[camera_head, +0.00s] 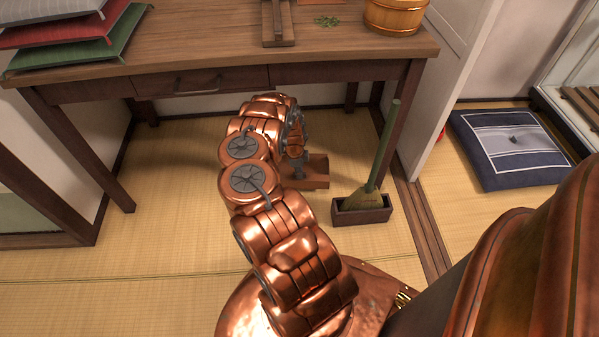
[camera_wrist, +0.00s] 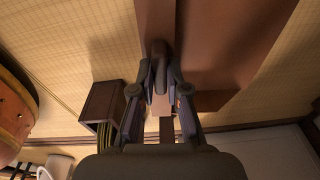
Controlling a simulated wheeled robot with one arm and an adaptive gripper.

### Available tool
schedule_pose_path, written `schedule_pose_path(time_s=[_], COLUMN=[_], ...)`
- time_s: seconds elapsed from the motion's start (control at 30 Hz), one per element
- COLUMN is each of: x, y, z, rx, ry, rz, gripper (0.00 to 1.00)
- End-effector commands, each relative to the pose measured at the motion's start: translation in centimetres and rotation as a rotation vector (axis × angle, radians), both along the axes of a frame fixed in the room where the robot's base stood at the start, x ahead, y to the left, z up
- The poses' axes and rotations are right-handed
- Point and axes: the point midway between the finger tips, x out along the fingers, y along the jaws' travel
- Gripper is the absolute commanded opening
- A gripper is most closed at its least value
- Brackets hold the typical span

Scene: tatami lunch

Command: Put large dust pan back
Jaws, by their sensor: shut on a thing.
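The large dust pan (camera_head: 314,172) is reddish-brown wood and shows low under the table, beside my arm, partly hidden by it. In the wrist view its broad brown board (camera_wrist: 235,40) fills the upper middle and right. My gripper (camera_wrist: 160,98) is shut on its handle. In the head view my gripper (camera_head: 297,150) is largely hidden by my own arm. I cannot tell whether the pan touches the floor.
A broom (camera_head: 383,150) stands upright in a dark wooden box (camera_head: 362,212) just right of the pan. The table (camera_head: 340,45) overhangs my arm, and its right leg (camera_head: 402,115) is close by. Tatami floor (camera_head: 150,225) is clear to the left.

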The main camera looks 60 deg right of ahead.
Motion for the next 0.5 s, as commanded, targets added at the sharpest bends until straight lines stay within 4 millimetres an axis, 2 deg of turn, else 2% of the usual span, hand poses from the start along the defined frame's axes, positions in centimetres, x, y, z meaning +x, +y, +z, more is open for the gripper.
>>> schedule_pose_path(time_s=[0.03,0.5], x=[0.0,0.0], y=[-0.1,-0.1], z=[-0.8,-4.3], rx=[-0.001,-0.002], ry=[-0.001,-0.001], rz=[-0.001,-0.002], gripper=[0.00,0.00])
